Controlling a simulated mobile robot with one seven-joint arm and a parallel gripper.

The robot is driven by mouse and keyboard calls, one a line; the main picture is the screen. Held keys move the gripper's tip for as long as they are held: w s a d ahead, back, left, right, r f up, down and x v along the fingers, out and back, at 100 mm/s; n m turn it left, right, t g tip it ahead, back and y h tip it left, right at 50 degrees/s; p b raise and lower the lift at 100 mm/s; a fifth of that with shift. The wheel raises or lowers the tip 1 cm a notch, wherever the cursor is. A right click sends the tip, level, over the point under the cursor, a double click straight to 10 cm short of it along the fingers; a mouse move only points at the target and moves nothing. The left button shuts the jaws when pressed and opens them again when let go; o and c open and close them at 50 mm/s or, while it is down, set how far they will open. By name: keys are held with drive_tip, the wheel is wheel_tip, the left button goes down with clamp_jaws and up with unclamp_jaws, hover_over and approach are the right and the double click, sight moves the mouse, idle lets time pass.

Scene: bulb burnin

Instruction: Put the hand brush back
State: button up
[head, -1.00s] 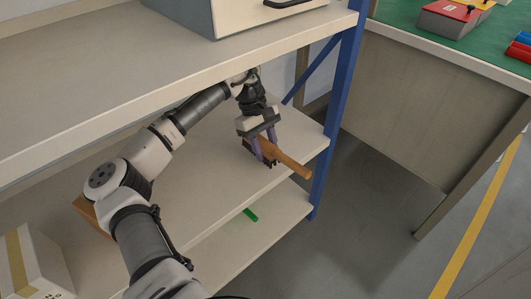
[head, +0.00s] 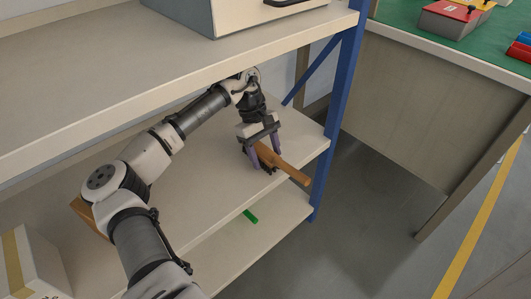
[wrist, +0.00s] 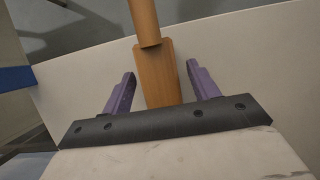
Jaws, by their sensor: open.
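The hand brush (head: 286,168) lies on the middle shelf of the rack, near its right end. Its brown wooden handle sticks out over the shelf's front edge. In the wrist view the brush (wrist: 155,70) runs between the two purple fingers. My gripper (head: 264,160) is open just above the brush, and the wrist view shows a gap on each side between the fingers (wrist: 160,85) and the wood. The brush's far end and bristles are mostly hidden by the gripper.
The middle shelf (head: 200,195) is clear around the brush. A blue rack post (head: 336,115) stands close on the right, and the upper shelf (head: 110,65) overhangs my arm. A green item (head: 250,216) lies on the lower shelf. A cardboard box (head: 35,265) is at lower left.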

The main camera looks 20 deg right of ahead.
drive_tip(key=p+v, duration=0.2)
drive_tip(key=v, duration=0.5)
drive_tip(key=shift+w+r, duration=0.1)
drive_tip(key=shift+r, duration=0.2)
